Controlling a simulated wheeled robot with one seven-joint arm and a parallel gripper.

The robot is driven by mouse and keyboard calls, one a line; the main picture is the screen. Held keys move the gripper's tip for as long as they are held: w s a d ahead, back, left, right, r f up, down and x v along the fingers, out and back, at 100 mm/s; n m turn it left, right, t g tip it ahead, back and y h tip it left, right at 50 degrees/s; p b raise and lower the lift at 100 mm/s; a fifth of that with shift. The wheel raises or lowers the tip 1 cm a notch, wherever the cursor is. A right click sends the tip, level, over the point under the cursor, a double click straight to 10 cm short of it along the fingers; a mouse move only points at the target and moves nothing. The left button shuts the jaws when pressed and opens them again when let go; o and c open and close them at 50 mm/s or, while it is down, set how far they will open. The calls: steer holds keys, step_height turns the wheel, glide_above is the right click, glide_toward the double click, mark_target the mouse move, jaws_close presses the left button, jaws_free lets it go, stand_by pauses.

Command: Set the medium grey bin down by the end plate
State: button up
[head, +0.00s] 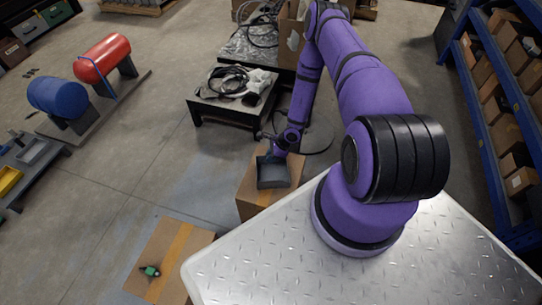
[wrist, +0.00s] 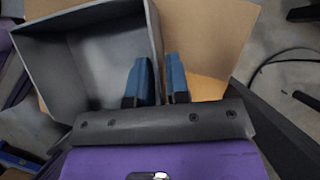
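The medium grey bin (head: 273,173) is an open, empty-looking tray over the top of a cardboard box in the head view. It fills the upper left of the wrist view (wrist: 95,65). My gripper (wrist: 160,80) has its two blue fingers on either side of the bin's right wall, one inside and one outside, with the wall pinched between them. In the head view my gripper (head: 274,151) is at the bin's far edge. I cannot tell whether the bin touches the box or hangs just above it. I cannot pick out an end plate.
The taped cardboard box (head: 253,205) is under the bin. A second box (head: 188,246) at lower left carries a small green object (head: 150,271). A low dark table (head: 208,105) with cables stands behind. Blue shelving (head: 490,120) is at right.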

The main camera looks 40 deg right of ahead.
steer(key=shift+o, duration=0.6)
steer(key=shift+r, duration=0.1)
steer(key=shift+d+r, duration=0.1)
steer(key=shift+r, duration=0.1)
steer(key=v, duration=1.1)
steer(key=shift+d+r, duration=0.15)
steer(key=shift+r, duration=0.2)
